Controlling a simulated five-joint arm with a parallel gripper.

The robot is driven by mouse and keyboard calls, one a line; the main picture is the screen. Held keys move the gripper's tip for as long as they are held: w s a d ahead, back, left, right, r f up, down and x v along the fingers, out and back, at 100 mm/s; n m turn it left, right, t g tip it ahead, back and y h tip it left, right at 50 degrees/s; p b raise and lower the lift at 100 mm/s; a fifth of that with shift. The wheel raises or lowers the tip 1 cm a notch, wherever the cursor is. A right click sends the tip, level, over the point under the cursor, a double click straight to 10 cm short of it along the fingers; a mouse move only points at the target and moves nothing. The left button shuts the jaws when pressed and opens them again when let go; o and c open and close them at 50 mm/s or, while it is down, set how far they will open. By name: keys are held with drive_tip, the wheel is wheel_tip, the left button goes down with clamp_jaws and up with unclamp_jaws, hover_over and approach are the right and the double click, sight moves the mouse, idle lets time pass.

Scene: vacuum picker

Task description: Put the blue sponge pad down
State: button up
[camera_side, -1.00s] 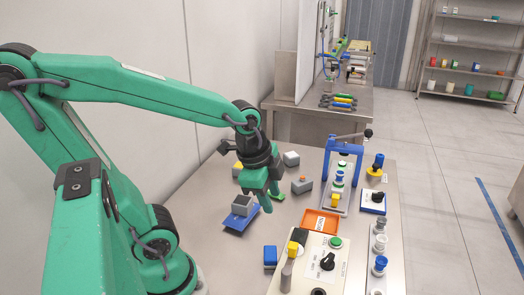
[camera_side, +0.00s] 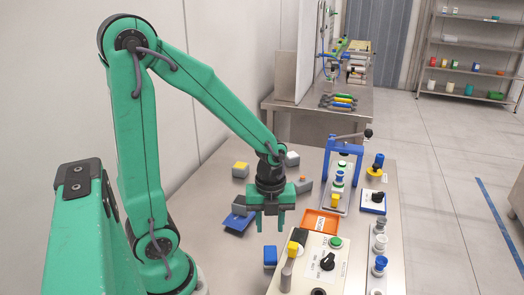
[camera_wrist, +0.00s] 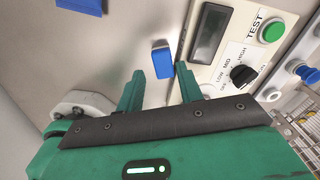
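The blue sponge pad (camera_side: 270,254), a small blue block with a pale edge, lies on the steel table just left of the control panel in the side view. It also shows in the wrist view (camera_wrist: 162,60), beyond and between the fingertips. My gripper (camera_side: 270,228) is pointing down behind the pad in the side view, fingers spread and empty. In the wrist view my gripper (camera_wrist: 160,74) has a wide gap between its green fingers. The fingers do not appear to grip the pad.
The control panel (camera_side: 312,265), with a green button and black knob, stands beside the pad. An orange tray (camera_side: 322,222) and a blue-framed fixture (camera_side: 343,160) are to the right.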

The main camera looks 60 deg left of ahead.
sight(270, 246)
drive_tip(key=shift+f, duration=0.15)
drive_tip(key=shift+f, duration=1.25)
drive_tip(key=shift+f, duration=0.15)
drive_tip(key=shift+d+f, duration=0.1)
drive_tip(key=shift+f, duration=2.35)
drive_tip(key=shift+c, duration=0.3)
drive_tip(key=c, duration=0.6)
drive_tip(key=shift+r, duration=0.2)
drive_tip(key=shift+r, duration=4.85)
